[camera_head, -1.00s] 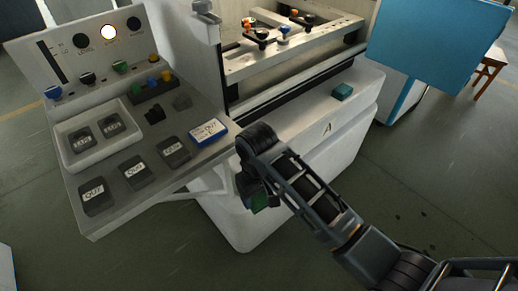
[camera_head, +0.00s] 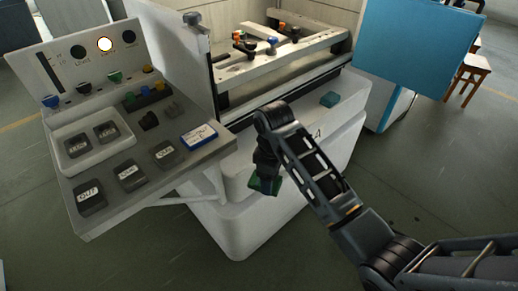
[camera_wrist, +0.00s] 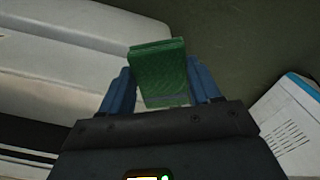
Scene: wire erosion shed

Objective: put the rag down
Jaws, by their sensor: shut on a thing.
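The rag is a green folded block (camera_wrist: 158,70) in the wrist view, held between the two blue fingers of my gripper (camera_wrist: 161,84). In the head view the rag (camera_head: 265,186) shows as a small green patch below my gripper (camera_head: 265,172). My gripper is shut on it and points down, in front of the white machine base (camera_head: 240,225) and just right of the console. The rag's far side and what lies directly under it are hidden.
A sloping console (camera_head: 125,190) at left carries several dark labelled blocks, a white tray (camera_head: 68,163) and a blue-and-white box (camera_head: 198,136). A teal block (camera_head: 330,99) lies on the machine ledge (camera_head: 290,118). A blue panel (camera_head: 420,45) stands at right. Bare floor is in front.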

